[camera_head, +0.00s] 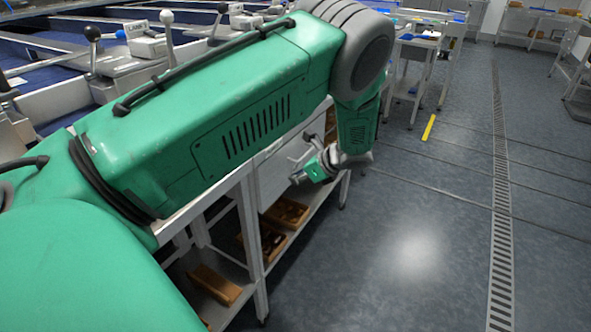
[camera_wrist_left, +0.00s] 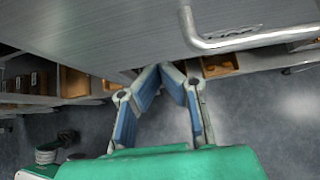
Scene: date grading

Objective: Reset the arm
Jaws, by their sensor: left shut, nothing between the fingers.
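My green left arm reaches across the head view from the left and bends down at the grey elbow joint. My left gripper (camera_head: 303,177) hangs beside the metal workbench, above floor height. In the left wrist view its two blue-padded fingers (camera_wrist_left: 163,73) slant inward and their tips come close together, with nothing held between them. The fingertips are near the grey bench panel (camera_wrist_left: 100,35); I cannot tell whether they touch it. My right gripper is not in view.
A curved metal handle (camera_wrist_left: 235,40) sticks out near the fingers. Wooden boxes (camera_head: 215,284) stand on the bench's lower shelf. Sorting equipment with levers (camera_head: 150,45) fills the upper left. A yellow strip (camera_head: 429,127) lies on the open floor to the right, near a long drain grate (camera_head: 501,215).

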